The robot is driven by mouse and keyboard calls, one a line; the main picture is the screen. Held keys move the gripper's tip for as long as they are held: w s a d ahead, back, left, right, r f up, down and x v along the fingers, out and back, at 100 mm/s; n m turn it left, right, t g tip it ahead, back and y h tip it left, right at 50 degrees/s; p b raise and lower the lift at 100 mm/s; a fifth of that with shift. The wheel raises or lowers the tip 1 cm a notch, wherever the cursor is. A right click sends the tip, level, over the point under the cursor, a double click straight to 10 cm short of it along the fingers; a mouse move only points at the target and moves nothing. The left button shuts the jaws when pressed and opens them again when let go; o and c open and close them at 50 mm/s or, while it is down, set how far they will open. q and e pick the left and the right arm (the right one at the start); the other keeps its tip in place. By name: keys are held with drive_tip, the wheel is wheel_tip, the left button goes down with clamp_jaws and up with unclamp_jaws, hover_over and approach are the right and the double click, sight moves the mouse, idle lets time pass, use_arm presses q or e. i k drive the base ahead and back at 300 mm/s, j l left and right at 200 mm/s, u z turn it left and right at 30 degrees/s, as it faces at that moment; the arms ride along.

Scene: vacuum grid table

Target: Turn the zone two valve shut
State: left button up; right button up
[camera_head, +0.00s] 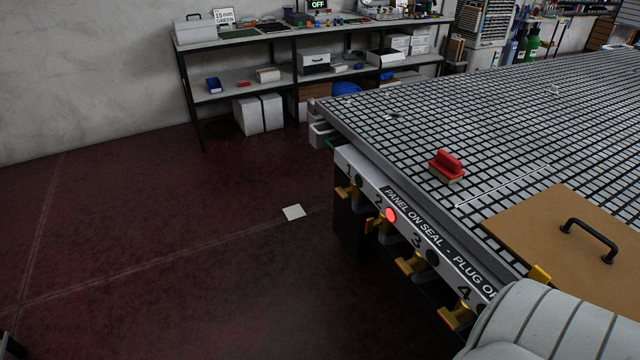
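The zone two valve is a yellow handle (378,223) on the front side of the grid table, below the number 2. A round red lamp (390,215) is lit beside it. I cannot tell clearly which way this handle is turned. Similar yellow handles sit at number 1 (348,194), number 3 (410,264) and number 4 (457,316), beside dark lamps. Neither of my grippers shows. A grey ribbed part, seemingly of my arm, covers the bottom right corner.
The black-and-white grid table (480,120) fills the right side. On it are a red-handled block (447,165) and a brown panel (560,225) with a black handle. A white square (293,212) lies on the otherwise clear dark red floor. A loaded shelf (250,90) stands behind.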

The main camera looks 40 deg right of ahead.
sight(369, 223)
drive_tip(key=i+j+z, duration=0.1)
drive_tip(key=i+z, duration=0.25)
drive_tip(key=i, duration=0.2)
drive_tip(key=i+j+z, duration=0.4)
drive_tip(key=i, duration=0.15)
drive_tip(key=i+j+z, duration=0.35)
drive_tip(key=i, duration=0.2)
